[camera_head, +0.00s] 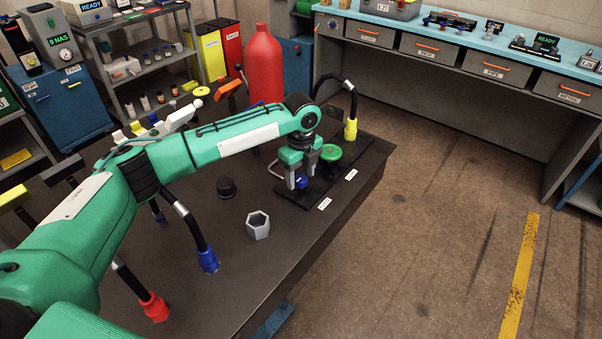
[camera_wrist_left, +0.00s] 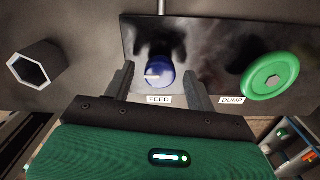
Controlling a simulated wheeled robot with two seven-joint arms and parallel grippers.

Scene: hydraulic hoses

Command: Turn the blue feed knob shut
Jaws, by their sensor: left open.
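The blue feed knob (camera_head: 302,182) stands on a dark plate at the table's right side. In the left wrist view the blue knob (camera_wrist_left: 159,73) has a pale mark on its face, pointing left, and a FEED label (camera_wrist_left: 159,99) below it. My left gripper (camera_head: 303,178) is open, with one finger on each side of the knob. In the left wrist view the fingers (camera_wrist_left: 159,88) flank it with gaps visible; contact cannot be told. The green dump wheel (camera_wrist_left: 271,76) is to the right, also in the head view (camera_head: 330,153). My right gripper is not in view.
A grey hex nut (camera_head: 258,226) and a black cap (camera_head: 226,187) lie on the dark table. Hoses with blue (camera_head: 208,261), red (camera_head: 154,307) and yellow (camera_head: 351,130) ends stand around it. A red cylinder (camera_head: 264,65) stands behind. The floor at right is clear.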

